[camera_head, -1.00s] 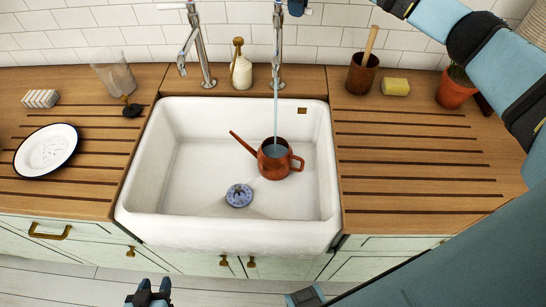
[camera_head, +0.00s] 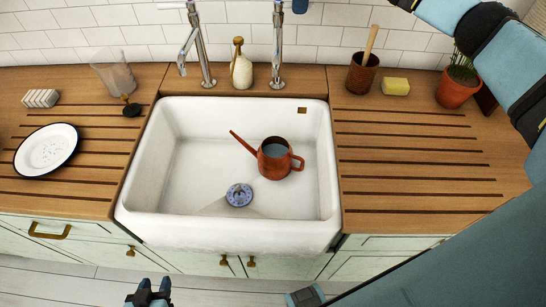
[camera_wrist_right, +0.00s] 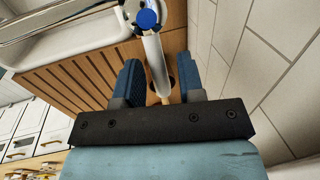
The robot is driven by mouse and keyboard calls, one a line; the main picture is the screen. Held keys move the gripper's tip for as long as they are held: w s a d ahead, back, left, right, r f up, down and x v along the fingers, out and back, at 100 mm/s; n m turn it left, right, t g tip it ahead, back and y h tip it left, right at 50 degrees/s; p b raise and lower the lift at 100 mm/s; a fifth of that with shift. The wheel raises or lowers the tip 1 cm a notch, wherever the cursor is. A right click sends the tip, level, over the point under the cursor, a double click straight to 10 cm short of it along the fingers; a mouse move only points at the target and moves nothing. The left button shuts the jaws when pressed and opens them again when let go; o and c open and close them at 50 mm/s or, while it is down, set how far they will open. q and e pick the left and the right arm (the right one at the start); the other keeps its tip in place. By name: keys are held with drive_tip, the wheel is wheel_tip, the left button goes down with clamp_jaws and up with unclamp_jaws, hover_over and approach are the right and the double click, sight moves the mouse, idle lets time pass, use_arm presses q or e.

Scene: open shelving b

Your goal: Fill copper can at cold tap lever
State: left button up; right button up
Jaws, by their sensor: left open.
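The copper can (camera_head: 275,160) stands upright in the white sink (camera_head: 190,185), spout to the left, with water visible inside. The cold tap (camera_head: 278,50) rises behind it, and no stream falls from its spout. In the right wrist view the pale tap lever (camera_wrist_right: 156,58) with its blue cap (camera_wrist_right: 147,19) lies between the fingers of my right gripper (camera_wrist_right: 160,65). Those fingers look apart, with a gap beside the lever. My left gripper (camera_head: 148,293) is open and empty in front of the cabinets, at the bottom edge.
A second tap (camera_head: 198,50) and a soap bottle (camera_head: 241,68) stand behind the sink. A brush pot (camera_head: 362,75), yellow sponge (camera_head: 395,87) and plant pot (camera_head: 456,90) are on the right counter. A plate (camera_head: 46,150) lies left. The right draining board's front is clear.

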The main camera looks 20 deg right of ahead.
drive_tip(key=shift+o, duration=0.8)
